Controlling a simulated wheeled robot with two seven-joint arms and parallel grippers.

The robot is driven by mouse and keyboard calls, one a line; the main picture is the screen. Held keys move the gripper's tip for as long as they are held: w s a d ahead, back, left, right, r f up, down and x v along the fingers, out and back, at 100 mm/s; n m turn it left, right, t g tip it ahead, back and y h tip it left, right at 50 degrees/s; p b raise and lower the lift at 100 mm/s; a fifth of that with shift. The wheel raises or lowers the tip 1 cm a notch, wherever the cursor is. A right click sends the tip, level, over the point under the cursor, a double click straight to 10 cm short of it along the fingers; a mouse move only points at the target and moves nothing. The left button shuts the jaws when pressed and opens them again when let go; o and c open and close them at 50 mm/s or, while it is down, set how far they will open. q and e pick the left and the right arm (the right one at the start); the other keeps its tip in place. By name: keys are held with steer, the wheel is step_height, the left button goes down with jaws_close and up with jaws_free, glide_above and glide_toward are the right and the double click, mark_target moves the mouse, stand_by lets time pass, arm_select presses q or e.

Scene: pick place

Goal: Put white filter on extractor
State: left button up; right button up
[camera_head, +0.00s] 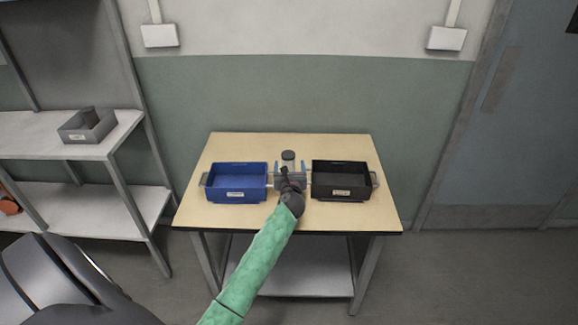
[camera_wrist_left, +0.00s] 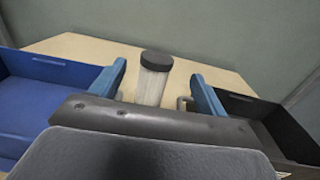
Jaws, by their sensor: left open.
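A small upright cylinder with a whitish, see-through body and a dark cap (camera_head: 288,158) stands on the table between and behind the two bins. It also shows in the left wrist view (camera_wrist_left: 154,84); I cannot tell for sure whether it is the white filter. My left gripper (camera_head: 289,169) is open and empty, with its blue fingers pointing toward the cylinder. In the left wrist view the cylinder shows between the fingers, a little beyond them. I cannot make out an extractor. My right gripper is not in view.
A blue bin (camera_head: 236,197) stands left of my gripper and a black bin (camera_head: 340,194) right of it, both on the wooden table (camera_head: 290,140). Bare tabletop lies behind the bins. A shelf (camera_head: 50,150) at left carries a grey bin (camera_head: 88,130).

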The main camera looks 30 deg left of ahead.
mark_target(288, 160)
arm_select(q)
steer(key=shift+w+a+f+p, duration=0.3)
steer(key=shift+w+a+f, duration=0.35)
steer(key=shift+w+a, duration=0.15)
steer(key=shift+p+x, duration=0.6)
steer(key=shift+x, duration=2.1)
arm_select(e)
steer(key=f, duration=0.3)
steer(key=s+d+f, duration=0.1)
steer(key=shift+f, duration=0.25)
arm_select(q)
steer(key=shift+d, duration=0.1)
steer(key=c, duration=1)
steer(key=shift+c, duration=0.9)
steer(key=shift+r, duration=0.15)
